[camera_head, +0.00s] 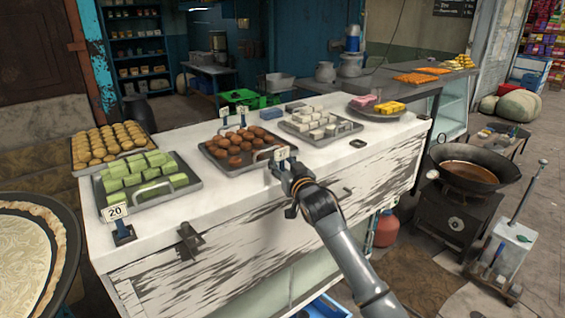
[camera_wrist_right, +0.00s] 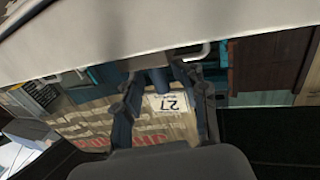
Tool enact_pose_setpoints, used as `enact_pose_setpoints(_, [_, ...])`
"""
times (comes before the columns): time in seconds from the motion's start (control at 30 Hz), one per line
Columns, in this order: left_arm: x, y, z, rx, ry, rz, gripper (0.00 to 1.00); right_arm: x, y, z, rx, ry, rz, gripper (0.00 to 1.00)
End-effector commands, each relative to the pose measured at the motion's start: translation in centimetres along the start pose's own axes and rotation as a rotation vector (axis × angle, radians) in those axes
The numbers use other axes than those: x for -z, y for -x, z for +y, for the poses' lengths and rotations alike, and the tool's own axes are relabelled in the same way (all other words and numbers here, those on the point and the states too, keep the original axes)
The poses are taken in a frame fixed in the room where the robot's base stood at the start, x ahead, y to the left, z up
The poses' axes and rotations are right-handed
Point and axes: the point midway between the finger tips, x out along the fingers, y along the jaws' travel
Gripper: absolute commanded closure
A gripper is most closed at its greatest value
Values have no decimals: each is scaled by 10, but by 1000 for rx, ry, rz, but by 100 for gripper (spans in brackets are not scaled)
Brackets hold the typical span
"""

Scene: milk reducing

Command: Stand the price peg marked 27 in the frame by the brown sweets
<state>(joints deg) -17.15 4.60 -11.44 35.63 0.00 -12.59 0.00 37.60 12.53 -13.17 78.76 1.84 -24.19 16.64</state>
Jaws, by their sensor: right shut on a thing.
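The brown sweets (camera_head: 236,142) sit on a grey metal tray (camera_head: 216,158) in the middle of the white counter. My right gripper (camera_head: 290,168) is at the counter's front edge, just right of this tray. It is shut on the price peg (camera_head: 282,153), whose white card (camera_wrist_right: 170,102) reads 27 in the right wrist view, where it appears between the fingers (camera_wrist_right: 163,105). A blue part (camera_wrist_right: 155,80) shows beyond the card; I cannot tell whether it belongs to the peg or to a frame. The gripper hides the spot below the peg. My left gripper is not in view.
A price card marked 20 (camera_head: 116,212) stands in a blue frame (camera_head: 123,234) by the green sweets (camera_head: 145,172). A dark metal piece (camera_head: 189,240) is at the counter's front edge. White sweets (camera_head: 318,123) lie right of the brown ones. A wok (camera_head: 466,168) stands right.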

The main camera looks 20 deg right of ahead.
Motion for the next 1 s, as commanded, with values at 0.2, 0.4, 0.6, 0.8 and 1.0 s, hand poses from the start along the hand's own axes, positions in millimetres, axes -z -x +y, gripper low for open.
enact_pose_setpoints(0.2, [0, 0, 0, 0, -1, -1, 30, 0, 0, 0, 0, 0, 1, 32])
enact_pose_setpoints(0.4, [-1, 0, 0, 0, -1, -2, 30, 0, 0, 0, 0, 0, 1, 32])
enact_pose_setpoints(0.6, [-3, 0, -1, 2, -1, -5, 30, -1, 6, 0, 0, 0, 0, 32])
enact_pose_setpoints(0.8, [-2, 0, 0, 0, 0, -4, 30, -1, 35, 0, 1, 1, 0, 32])
enact_pose_setpoints(1.0, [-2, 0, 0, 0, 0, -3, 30, -2, 75, 0, 1, 1, -1, 32])
